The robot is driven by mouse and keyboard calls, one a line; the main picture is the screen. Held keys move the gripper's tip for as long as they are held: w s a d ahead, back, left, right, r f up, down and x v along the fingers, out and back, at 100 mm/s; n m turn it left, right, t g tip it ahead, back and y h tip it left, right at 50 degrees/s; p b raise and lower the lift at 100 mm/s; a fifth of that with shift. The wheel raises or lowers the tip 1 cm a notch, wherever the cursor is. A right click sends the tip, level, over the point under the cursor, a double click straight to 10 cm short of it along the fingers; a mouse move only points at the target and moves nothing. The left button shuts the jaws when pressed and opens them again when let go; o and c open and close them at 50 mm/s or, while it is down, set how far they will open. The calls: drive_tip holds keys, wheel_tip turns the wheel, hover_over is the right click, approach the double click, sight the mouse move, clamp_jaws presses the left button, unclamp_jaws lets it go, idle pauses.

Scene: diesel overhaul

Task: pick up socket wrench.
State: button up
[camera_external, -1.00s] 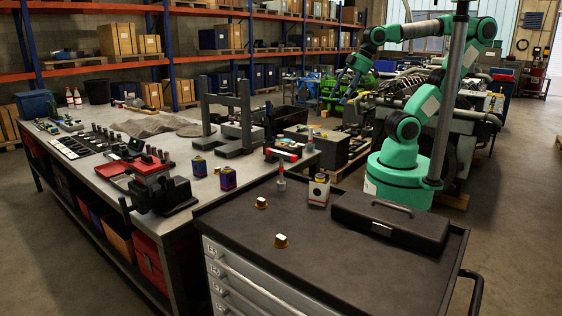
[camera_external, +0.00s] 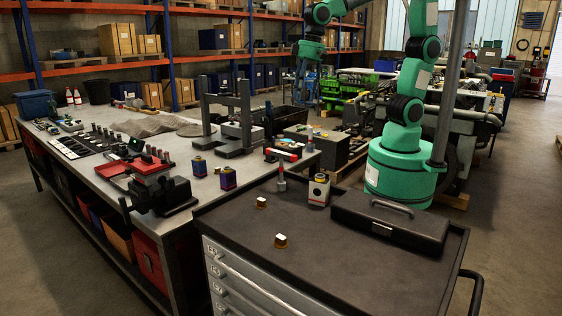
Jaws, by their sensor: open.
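My gripper (camera_external: 303,90) hangs at the end of my green arm, high above the area behind the workbench, well away from the bench tools. It is small and dark in this view, open, with nothing seen in it. I cannot single out the socket wrench for certain. A red-handled tool (camera_external: 283,155) lies near the right end of the bench, but its exact kind is not clear. Dark upright pieces like sockets stand by a red tray (camera_external: 119,168) on the bench.
The workbench (camera_external: 215,166) also carries a dark press frame (camera_external: 233,120), a vise (camera_external: 160,190) and small cans (camera_external: 228,178). A tool cart (camera_external: 335,260) in front holds a black case (camera_external: 390,220) and a white-labelled bottle (camera_external: 319,190). A green engine (camera_external: 340,86) stands behind.

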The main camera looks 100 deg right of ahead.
sight(282, 154)
drive_tip(key=w+a+f+m+g+p, duration=0.2)
drive_tip(key=w+a+f, duration=0.4)
drive_tip(key=w+a, duration=0.3)
drive_tip(key=a+m+p, duration=0.1)
drive_tip(key=a+p, duration=0.1)
drive_tip(key=shift+a+f+h+p, duration=0.2)
drive_tip(key=shift+a+h+p, duration=0.1)
drive_tip(key=shift+a+p, duration=0.1)
drive_tip(key=shift+f, duration=4.3)
drive_tip(key=shift+d+f, duration=0.1)
drive_tip(key=shift+f, duration=2.5)
clamp_jaws()
